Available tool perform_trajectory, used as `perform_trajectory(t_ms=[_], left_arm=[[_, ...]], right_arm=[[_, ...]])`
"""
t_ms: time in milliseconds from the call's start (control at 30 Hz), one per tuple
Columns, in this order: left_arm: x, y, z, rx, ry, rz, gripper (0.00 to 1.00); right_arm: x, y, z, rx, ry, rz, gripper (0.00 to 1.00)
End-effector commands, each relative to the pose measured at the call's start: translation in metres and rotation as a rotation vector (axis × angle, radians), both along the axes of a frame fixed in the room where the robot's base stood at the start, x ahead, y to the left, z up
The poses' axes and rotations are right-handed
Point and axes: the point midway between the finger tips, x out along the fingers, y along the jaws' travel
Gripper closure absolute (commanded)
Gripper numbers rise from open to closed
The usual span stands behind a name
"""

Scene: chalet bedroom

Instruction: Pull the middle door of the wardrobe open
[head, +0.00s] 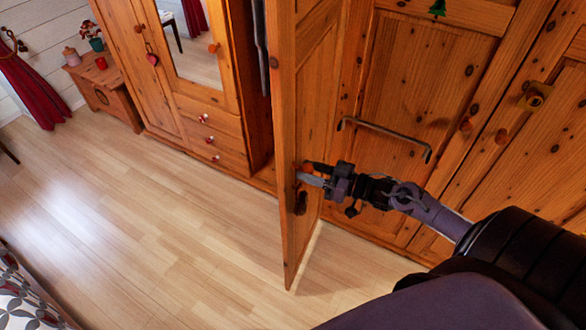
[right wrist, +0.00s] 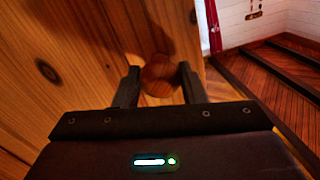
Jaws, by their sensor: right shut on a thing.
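The middle door (head: 310,75) of the pine wardrobe (head: 430,85) stands swung out, seen at a steep angle. Its lower corner reaches out over the floor, and a dark gap with hanging clothes shows to its left. My right gripper (head: 309,174) is at the door's face near its free edge, with the arm coming in from the right. In the right wrist view, a round wooden knob (right wrist: 159,76) sits between the two fingers, which are shut on it. My left gripper is not in view.
A mirrored wardrobe section with drawers (head: 212,135) stands left of the opening. A small wooden cabinet (head: 104,90) is farther left. A patterned bed corner (head: 22,300) lies at lower left. The wooden floor (head: 160,220) between is clear.

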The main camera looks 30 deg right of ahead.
Motion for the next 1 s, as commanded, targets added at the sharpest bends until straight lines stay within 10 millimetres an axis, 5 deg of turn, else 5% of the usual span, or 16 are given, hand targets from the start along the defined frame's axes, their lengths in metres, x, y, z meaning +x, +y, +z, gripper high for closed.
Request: perform_trajectory(t_ms=[300, 800, 833, 1000], left_arm=[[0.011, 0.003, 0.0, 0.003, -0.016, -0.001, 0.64], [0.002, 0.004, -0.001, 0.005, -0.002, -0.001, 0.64], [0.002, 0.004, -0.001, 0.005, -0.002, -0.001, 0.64], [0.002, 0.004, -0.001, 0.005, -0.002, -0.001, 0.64]], right_arm=[[-0.026, -0.03, 0.002, -0.002, -0.005, 0.105, 1.0], [-0.03, -0.034, 0.002, -0.002, -0.008, 0.119, 1.0], [-0.03, -0.034, 0.002, -0.002, -0.008, 0.119, 0.59], [-0.03, -0.035, 0.001, -0.002, -0.006, 0.119, 0.41]])
